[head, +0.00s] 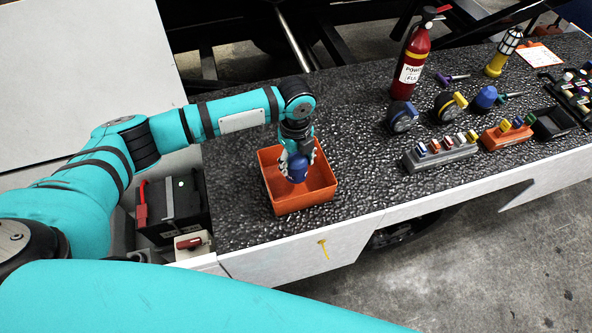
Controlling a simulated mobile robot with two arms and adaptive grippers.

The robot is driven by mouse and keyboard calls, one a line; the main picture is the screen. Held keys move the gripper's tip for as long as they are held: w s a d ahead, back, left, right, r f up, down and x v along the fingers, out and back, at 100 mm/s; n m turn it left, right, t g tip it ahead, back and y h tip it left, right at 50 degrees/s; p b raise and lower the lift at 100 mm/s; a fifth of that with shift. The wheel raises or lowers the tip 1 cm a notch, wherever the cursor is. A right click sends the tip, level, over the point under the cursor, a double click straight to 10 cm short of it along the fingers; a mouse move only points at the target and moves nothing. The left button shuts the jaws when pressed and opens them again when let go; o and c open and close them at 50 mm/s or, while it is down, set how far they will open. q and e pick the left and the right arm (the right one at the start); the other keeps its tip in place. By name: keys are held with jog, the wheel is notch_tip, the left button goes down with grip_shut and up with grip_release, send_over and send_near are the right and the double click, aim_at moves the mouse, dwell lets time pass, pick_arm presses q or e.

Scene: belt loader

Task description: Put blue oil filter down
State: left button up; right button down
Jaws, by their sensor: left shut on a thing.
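The blue oil filter (298,170) is in my left gripper (297,160), inside the opening of an orange bin (304,203). The gripper points down from above and its fingers are shut around the filter. The bin stands on the dark textured worktop near its front edge. I cannot tell whether the filter touches the bin floor. My right gripper is not in view.
A red extinguisher bottle (410,62), a second blue filter-like item (485,97), a yellow lamp (502,52), tape-like rolls and racks of coloured parts (440,152) stand on the right. A black battery box (172,208) is left of the worktop. The worktop between bin and racks is clear.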

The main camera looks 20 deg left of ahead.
aim_at(296, 172)
pick_arm(q)
notch_tip(296, 172, down, 4)
jog(key=shift+r+p, duration=0.1)
jog(key=shift+p, duration=0.25)
jog(key=shift+f, duration=0.45)
jog(key=shift+f, duration=0.15)
jog(key=o, duration=1.6)
jog(key=shift+c, duration=0.2)
